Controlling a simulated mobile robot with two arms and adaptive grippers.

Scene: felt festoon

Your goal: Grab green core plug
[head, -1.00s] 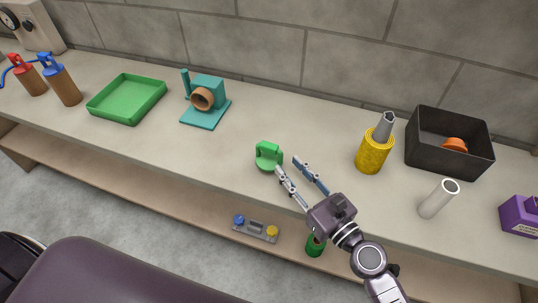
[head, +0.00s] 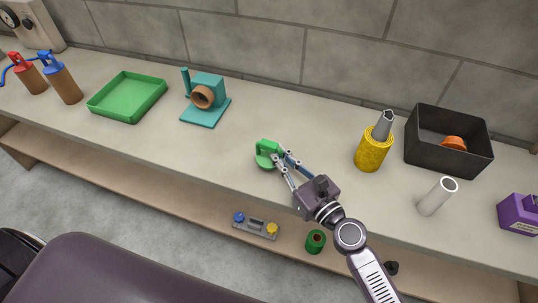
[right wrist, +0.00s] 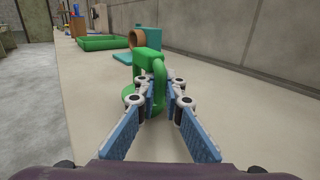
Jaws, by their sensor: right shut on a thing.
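The green core plug (head: 267,151) stands on the workbench near its front edge, in the middle of the head view. It has a round base and a raised loop-like handle, and it also shows in the right wrist view (right wrist: 148,62). My right gripper (head: 279,158) reaches it from the lower right. In the right wrist view its two blue fingers (right wrist: 160,92) are shut on the curved handle of the plug, one on each side. The plug looks upright, with its base at the bench top. My left gripper is not in view.
A green tray (head: 127,114) and a teal stand with a brown ring (head: 205,112) lie farther back left. Bench around the plug is clear.

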